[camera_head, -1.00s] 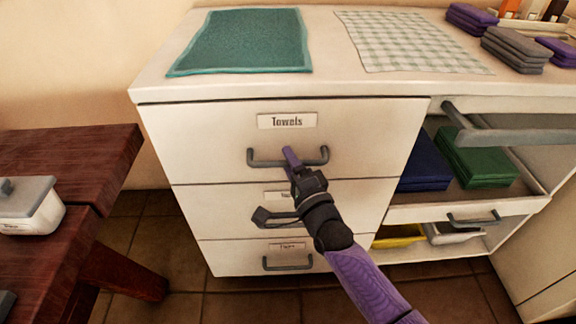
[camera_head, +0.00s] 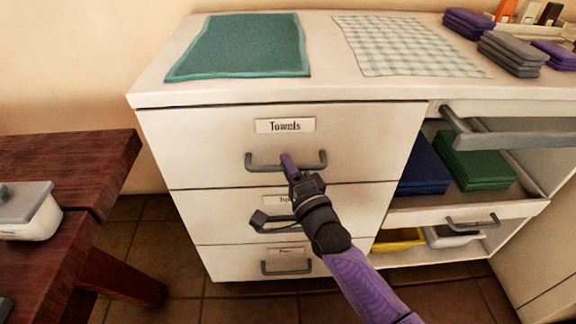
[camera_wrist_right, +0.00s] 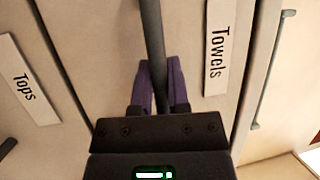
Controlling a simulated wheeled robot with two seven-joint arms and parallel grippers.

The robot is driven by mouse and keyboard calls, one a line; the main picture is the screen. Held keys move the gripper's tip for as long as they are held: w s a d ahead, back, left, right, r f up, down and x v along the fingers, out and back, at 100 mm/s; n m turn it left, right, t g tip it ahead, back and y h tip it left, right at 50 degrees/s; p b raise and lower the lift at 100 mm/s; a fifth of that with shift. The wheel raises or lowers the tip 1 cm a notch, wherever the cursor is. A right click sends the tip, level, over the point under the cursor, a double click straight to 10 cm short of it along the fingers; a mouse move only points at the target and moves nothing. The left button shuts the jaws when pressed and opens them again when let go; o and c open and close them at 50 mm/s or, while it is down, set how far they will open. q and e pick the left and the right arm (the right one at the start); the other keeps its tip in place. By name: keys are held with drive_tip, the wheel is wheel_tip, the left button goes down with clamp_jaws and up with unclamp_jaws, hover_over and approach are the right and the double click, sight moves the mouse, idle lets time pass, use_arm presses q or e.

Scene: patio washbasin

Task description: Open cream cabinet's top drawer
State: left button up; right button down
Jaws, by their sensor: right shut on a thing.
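The cream cabinet (camera_head: 350,125) has a stack of three drawers on its left side. Its top drawer (camera_head: 210,135), labelled "Towels" (camera_head: 285,126), looks flush with the front. The drawer's grey bar handle (camera_head: 262,168) is below the label. My right gripper (camera_head: 288,163) is shut on this handle near its middle. In the right wrist view, the purple fingers (camera_wrist_right: 160,85) sit on both sides of the handle bar (camera_wrist_right: 153,40). The "Towels" label (camera_wrist_right: 217,45) is to the right there, and the "Tops" label (camera_wrist_right: 27,80) to the left. My left gripper is not in view.
A dark red wooden table (camera_head: 90,165) with a lidded white container (camera_head: 28,212) stands at the left. A teal towel (camera_head: 240,45) and a checked cloth (camera_head: 405,45) lie on the cabinet top. Open shelves at right hold folded green cloths (camera_head: 478,165). Tiled floor shows in front.

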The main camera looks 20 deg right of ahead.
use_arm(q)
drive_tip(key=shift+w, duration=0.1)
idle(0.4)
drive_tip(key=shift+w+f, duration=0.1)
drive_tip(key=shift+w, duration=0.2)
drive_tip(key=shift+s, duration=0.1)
